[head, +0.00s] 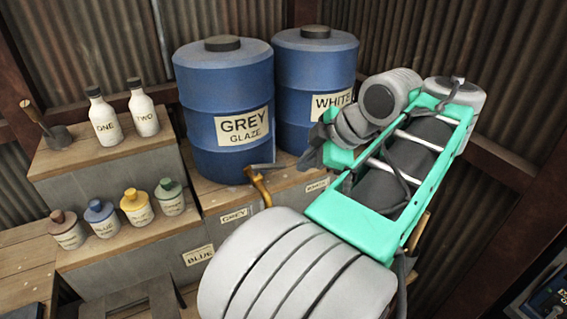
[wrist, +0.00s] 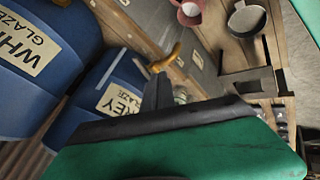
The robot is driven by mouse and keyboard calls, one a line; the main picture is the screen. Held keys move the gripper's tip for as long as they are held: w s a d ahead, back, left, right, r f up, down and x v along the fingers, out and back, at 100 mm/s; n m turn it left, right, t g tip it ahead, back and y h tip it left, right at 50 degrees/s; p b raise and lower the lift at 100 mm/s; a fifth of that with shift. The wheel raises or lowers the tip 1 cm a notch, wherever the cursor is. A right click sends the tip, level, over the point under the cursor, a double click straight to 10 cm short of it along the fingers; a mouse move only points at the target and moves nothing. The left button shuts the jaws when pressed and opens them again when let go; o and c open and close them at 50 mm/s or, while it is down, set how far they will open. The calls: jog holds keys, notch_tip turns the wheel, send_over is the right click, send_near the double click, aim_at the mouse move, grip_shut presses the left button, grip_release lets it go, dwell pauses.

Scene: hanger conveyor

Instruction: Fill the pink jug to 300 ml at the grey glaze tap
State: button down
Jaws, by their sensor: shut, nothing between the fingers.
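The pink jug (wrist: 190,12) is at the top edge of the wrist view, partly cut off, with a pale inside; its level cannot be read. In the head view my arm hides it. The grey glaze tap (head: 260,187) is an orange-brown fitting below the blue GREY GLAZE barrel (head: 222,88). It also shows in the wrist view (wrist: 167,60). My gripper (head: 313,153) is shut and empty, to the right of the tap in the head view. In the wrist view its dark fingers (wrist: 158,92) appear close to the tap; contact cannot be told.
The WHITE barrel (head: 316,72) stands beside the grey one. Two white bottles (head: 104,118) and several small coloured-lid bottles (head: 136,205) stand on the stepped shelves at left. A grey pan-like vessel (wrist: 246,18) lies near the jug in the wrist view.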

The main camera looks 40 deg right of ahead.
aim_at(283, 167)
jog(key=shift+w+d+f+b, duration=0.1)
jog(key=shift+w+d+f, duration=0.25)
jog(key=shift+w+f, duration=1.1)
jog(key=shift+w+d+f+b, duration=0.15)
jog(key=shift+w+d+f, duration=0.15)
jog(key=shift+w+f, duration=1.1)
jog(key=shift+w+d+f+b, duration=0.1)
jog(key=shift+w+d+f, duration=0.25)
jog(key=shift+w+f, duration=1.1)
jog(key=shift+w+r, duration=0.3)
jog(key=shift+w, duration=0.05)
